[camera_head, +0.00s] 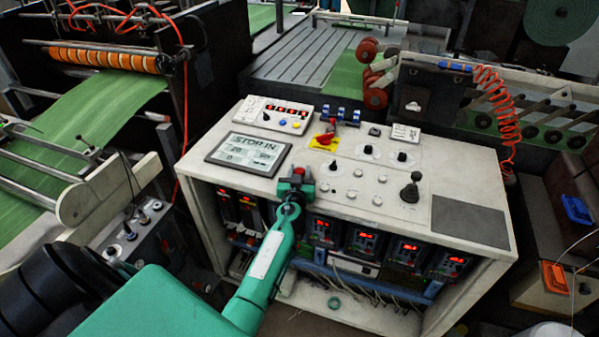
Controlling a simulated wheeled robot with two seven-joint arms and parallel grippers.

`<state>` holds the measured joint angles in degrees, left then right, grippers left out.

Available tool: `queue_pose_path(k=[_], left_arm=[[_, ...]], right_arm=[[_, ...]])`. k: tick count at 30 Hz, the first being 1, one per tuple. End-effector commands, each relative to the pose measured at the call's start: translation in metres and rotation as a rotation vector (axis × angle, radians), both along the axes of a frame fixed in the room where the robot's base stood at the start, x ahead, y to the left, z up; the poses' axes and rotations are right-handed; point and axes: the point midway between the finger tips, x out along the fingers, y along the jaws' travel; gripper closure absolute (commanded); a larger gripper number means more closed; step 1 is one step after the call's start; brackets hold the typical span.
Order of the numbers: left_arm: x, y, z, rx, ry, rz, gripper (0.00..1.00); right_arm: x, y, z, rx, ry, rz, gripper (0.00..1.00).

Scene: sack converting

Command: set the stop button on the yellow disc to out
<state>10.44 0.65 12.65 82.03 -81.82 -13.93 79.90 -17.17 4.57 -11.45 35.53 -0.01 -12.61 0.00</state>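My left gripper (297,182) reaches over the front edge of the white control desk (415,213). A red button cap (299,171) shows at its fingertips, with the dark fingers apart on either side. I cannot tell whether they touch it, and no yellow disc shows around this cap; the gripper covers that spot. Behind it, a red handle (325,138) sits on a yellow plate (317,145). The display (248,152) on the desk reads "STOP IN". My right gripper is not in view.
Right of my gripper stand white buttons (351,194), black knobs (402,156) and a black joystick (410,190). A dark pad (470,222) covers the desk's right end.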

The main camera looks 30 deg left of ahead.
Motion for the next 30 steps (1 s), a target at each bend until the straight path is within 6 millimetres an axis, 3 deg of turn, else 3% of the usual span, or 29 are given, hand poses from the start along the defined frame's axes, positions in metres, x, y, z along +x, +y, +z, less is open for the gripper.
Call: queue_pose_path(k=[1, 3, 23, 24, 27, 30], left_arm=[[0.0, 0.0, 0.0, 0.0, 0.0, 0.0, 0.9], [0.0, 0.0, 0.0, 0.0, 0.0, 0.0, 1.0], [0.001, 0.0, 0.013, 0.003, -0.005, -0.001, 1.0], [0.001, 0.0, 0.014, 0.003, -0.005, -0.001, 0.63], [0.001, 0.0, 0.014, 0.003, -0.005, -0.001, 0.44], [0.001, 0.0, 0.012, 0.002, -0.004, -0.001, 0.43]], right_arm=[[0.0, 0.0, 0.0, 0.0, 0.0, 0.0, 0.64], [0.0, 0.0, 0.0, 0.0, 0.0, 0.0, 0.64], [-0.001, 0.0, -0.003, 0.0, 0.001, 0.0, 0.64], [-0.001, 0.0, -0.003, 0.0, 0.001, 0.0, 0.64], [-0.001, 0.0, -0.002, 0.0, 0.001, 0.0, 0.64], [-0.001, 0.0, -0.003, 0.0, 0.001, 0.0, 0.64]])
